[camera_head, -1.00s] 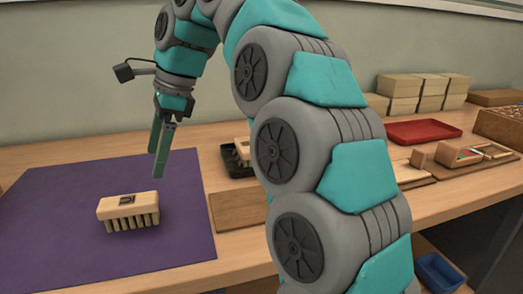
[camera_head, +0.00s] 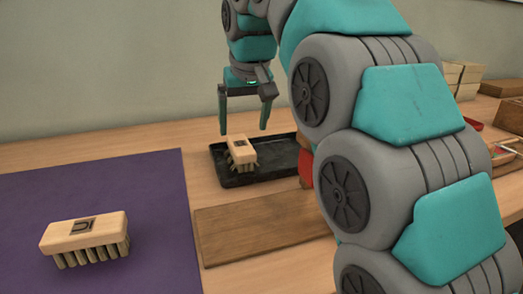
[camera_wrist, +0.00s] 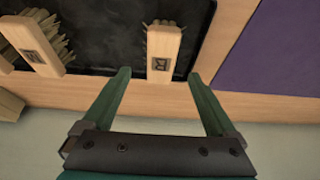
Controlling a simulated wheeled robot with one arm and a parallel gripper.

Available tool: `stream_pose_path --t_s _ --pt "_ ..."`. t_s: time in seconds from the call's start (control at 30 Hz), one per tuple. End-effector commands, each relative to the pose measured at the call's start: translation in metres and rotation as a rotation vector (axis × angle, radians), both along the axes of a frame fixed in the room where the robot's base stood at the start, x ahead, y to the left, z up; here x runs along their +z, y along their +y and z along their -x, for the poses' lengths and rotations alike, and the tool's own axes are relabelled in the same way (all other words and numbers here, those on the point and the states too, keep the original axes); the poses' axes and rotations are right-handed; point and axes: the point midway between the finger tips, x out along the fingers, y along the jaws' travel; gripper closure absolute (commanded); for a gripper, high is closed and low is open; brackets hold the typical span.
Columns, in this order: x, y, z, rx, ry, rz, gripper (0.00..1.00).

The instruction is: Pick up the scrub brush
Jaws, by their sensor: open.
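One scrub brush (camera_head: 85,237), a pale wooden block with a dark square mark and bristles down, rests on the purple mat (camera_head: 150,190) in the head view. A second scrub brush (camera_head: 241,150) lies in the black tray (camera_head: 285,152). My gripper (camera_head: 243,129) is open and empty, fingers pointing down above this second brush. In the wrist view, a marked brush (camera_wrist: 163,52) shows just beyond and between the open fingertips (camera_wrist: 158,73). Another marked brush (camera_wrist: 35,45) shows at the left there. The gap in height to the brush is hard to judge.
A flat wooden board (camera_head: 260,220) lies in front of the tray. A reddish-brown object (camera_head: 305,163) is partly hidden behind my arm. Pale stacked blocks (camera_head: 462,75) stand at the back right. The mat around its brush is clear.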

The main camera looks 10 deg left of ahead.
Motion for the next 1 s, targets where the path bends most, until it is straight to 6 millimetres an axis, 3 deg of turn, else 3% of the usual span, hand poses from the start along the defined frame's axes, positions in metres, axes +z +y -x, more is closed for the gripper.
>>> stream_pose_path --t_s 0.47,0.8,1.0 --pt "-0.03 0.006 -0.009 -0.001 0.005 0.0 0.07" --pt "-0.068 0.014 -0.022 -0.002 0.005 0.001 0.07" --pt "-0.07 0.014 -0.023 -0.002 0.004 0.0 0.07"
